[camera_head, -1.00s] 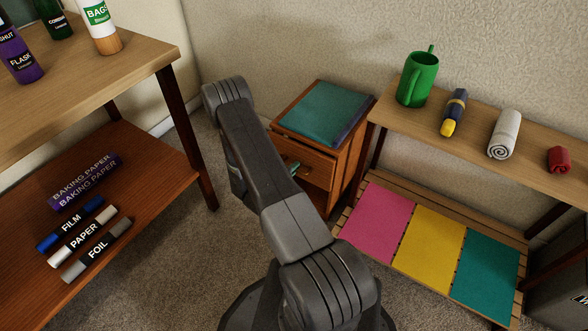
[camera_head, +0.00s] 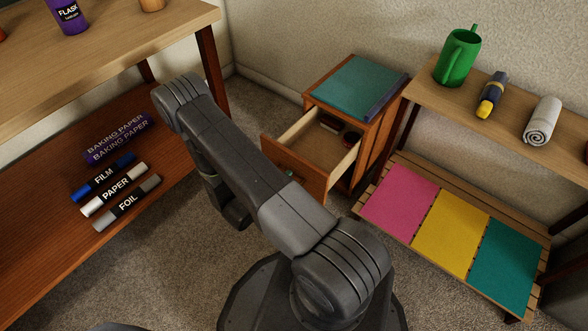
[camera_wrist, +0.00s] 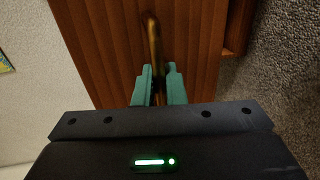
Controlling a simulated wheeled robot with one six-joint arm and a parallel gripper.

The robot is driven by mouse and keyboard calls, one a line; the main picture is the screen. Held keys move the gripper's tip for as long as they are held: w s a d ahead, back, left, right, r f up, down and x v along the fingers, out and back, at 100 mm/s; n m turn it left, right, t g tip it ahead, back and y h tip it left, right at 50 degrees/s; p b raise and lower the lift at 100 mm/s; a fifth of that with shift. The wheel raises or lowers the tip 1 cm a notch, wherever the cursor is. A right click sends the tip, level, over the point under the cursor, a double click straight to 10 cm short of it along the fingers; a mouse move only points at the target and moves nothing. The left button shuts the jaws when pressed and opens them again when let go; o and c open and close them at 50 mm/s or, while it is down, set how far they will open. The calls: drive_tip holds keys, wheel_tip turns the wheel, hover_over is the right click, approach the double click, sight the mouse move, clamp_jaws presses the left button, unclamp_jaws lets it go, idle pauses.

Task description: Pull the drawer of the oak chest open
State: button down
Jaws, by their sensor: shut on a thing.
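The oak chest (camera_head: 368,148) is a small brown cabinet with a teal top, standing against the back wall. Its drawer (camera_head: 297,170) is pulled well out, and dark items lie inside near the back. In the wrist view the drawer front (camera_wrist: 110,50) fills the upper middle, with a brass-coloured handle (camera_wrist: 154,45) on it. My gripper (camera_wrist: 156,88) has teal fingers that are shut on the handle.
A low slatted bench (camera_head: 383,210) with pink, yellow and teal mats stands right of the chest, under a shelf (camera_head: 505,118) with a green watering can (camera_head: 457,58). A two-level table (camera_head: 60,245) stands at the left. Carpet is free around the drawer.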

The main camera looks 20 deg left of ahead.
drive_tip(key=shift+v, duration=0.8)
drive_tip(key=shift+f, duration=0.15)
drive_tip(key=c, duration=1.6)
unclamp_jaws()
drive_tip(key=shift+a, duration=0.1)
drive_tip(key=p+v, duration=0.2)
drive_tip(key=v, duration=1.1)
drive_tip(key=shift+s+p, duration=0.3)
drive_tip(key=shift+s, duration=0.1)
